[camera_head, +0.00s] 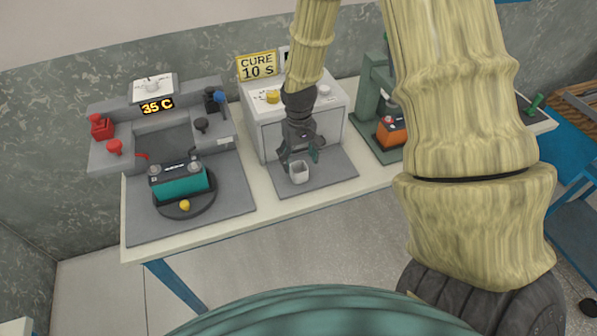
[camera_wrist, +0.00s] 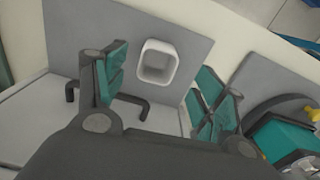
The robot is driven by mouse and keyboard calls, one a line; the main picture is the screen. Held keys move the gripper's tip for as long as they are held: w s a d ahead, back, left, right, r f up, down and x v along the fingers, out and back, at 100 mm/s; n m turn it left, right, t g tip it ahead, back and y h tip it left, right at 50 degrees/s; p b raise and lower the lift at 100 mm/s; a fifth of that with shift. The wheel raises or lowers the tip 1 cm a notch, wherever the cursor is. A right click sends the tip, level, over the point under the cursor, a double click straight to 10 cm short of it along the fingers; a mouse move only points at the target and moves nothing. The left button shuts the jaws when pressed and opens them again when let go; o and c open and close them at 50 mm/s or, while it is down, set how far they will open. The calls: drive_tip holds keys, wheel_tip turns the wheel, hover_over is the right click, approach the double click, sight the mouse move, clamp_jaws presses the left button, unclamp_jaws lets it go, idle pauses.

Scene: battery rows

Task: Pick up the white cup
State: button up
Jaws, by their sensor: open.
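The white cup (camera_head: 299,172) stands on a grey mat (camera_head: 335,180) in front of a white box-shaped oven. It is small, squarish with rounded corners, and open at the top. In the wrist view I look down into the white cup (camera_wrist: 157,62), which lies between the lines of my two fingers and beyond their tips. My gripper (camera_head: 300,154) is open and empty, just above and behind the cup in the head view. In the wrist view my gripper (camera_wrist: 158,85) shows its teal finger pads spread apart. I cannot tell the exact height gap.
The white oven (camera_head: 310,130) with a "CURE 10 S" sign stands close behind my gripper; its dark handle (camera_wrist: 140,108) shows near the fingers. A teal battery (camera_head: 180,182) sits on a round plate at left. A green press (camera_head: 375,95) with an orange battery (camera_head: 392,131) stands right.

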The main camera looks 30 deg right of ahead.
sight(299, 170)
drive_tip(key=shift+f, duration=0.55)
drive_tip(key=shift+w+d+f+p, duration=0.15)
drive_tip(key=shift+f+p, duration=0.35)
drive_tip(key=shift+f, duration=0.4)
drive_tip(key=shift+w+d+f+p, duration=0.1)
drive_tip(key=shift+f+p, duration=0.4)
drive_tip(key=shift+f, duration=1.25)
drive_tip(key=c, duration=0.9)
